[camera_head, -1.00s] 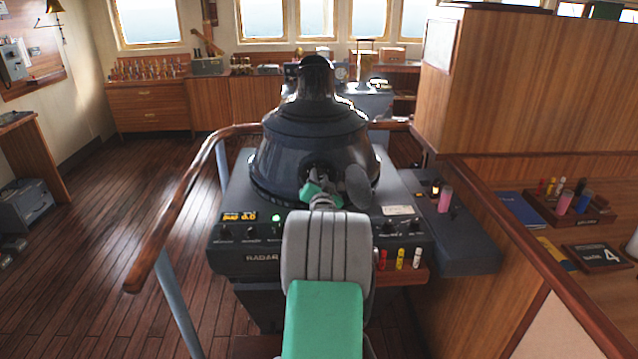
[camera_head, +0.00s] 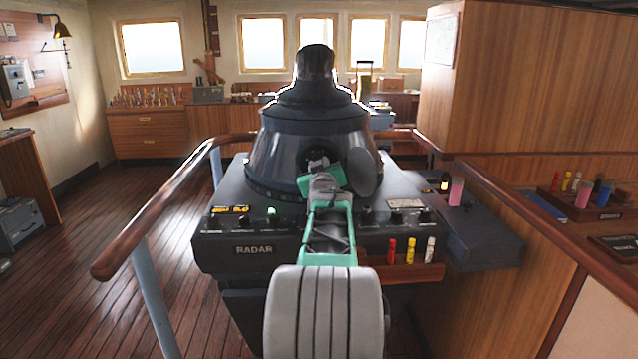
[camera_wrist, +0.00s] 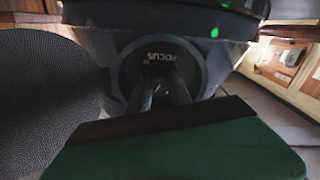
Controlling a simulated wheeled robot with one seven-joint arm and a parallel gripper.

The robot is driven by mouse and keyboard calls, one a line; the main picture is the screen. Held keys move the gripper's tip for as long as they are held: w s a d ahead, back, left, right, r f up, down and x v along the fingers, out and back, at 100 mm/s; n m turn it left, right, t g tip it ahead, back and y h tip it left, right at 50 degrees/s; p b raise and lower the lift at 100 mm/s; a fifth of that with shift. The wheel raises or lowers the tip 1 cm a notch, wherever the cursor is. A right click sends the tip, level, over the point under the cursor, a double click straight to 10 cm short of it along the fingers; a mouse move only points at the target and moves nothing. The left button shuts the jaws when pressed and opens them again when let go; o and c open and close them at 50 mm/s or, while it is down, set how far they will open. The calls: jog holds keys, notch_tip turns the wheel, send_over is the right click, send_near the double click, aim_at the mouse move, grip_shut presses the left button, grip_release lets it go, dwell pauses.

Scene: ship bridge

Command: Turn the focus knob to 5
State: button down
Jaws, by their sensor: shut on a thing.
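The radar console (camera_head: 255,249) stands ahead with a dark conical hood (camera_head: 312,125) on top. The round black focus knob (camera_wrist: 150,58), marked FOCUS, is in the upper middle of the wrist view. In the head view it shows only partly behind my arm, low on the hood's front. My gripper (camera_wrist: 163,85) reaches to the knob and its two dark fingers are close together on it; the fingertips are hard to make out. In the head view my gripper (camera_head: 319,164) is at the hood's front. The number at the knob's pointer is too small to read.
A wooden handrail (camera_head: 165,208) curves around the console's left and back. Red, yellow and white markers (camera_head: 410,251) stand in a front rack. A green light (camera_head: 271,211) glows on the panel. A grey round flap (camera_head: 361,172) sits right beside my gripper.

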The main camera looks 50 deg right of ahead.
jog(key=shift+f+n+b, duration=0.15)
jog(key=shift+n+b, duration=2.35)
jog(key=shift+n, duration=0.1)
jog(key=c, duration=1.2)
grip_release()
jog(key=shift+o, duration=0.2)
jog(key=b+v, duration=0.1)
jog(key=v, duration=0.6)
jog(key=shift+s+a, duration=0.25)
jog(key=shift+s, duration=0.05)
